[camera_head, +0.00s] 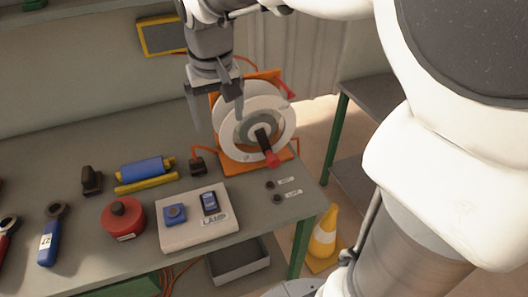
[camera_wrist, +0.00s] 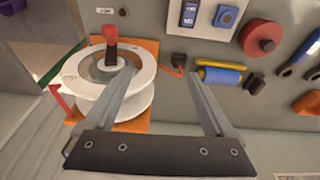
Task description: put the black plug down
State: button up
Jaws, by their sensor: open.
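The black plug (camera_head: 197,167) rests on the grey bench top at the end of a short orange cord, left of the cable reel (camera_head: 252,126). In the wrist view the plug (camera_wrist: 179,59) shows beyond and between my fingertips, apart from both. My gripper (camera_head: 216,118) is open and empty, above the bench and by the upper left of the reel. Its two fingers (camera_wrist: 163,70) are spread wide in the wrist view, with the left one overlapping the reel's picture.
The white reel on its orange stand is close to my gripper. A blue roller (camera_head: 145,168) lies left of the plug. A lamp switch box (camera_head: 198,232), a red round object (camera_head: 123,217) and a stamp-like handle (camera_head: 91,181) stand nearby. Bench is clear behind the plug.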

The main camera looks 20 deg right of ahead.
jog(key=s+d+t, duration=0.1)
jog(key=s+d, duration=0.1)
jog(key=s, duration=0.6)
jog(key=s+d+t, duration=0.2)
jog(key=s, duration=0.6)
jog(key=shift+s+d, duration=0.3)
jog(key=shift+s, duration=0.1)
notch_tip(320, 180, up, 2)
jog(key=shift+r+p, duration=0.1)
jog(key=shift+p, duration=0.9)
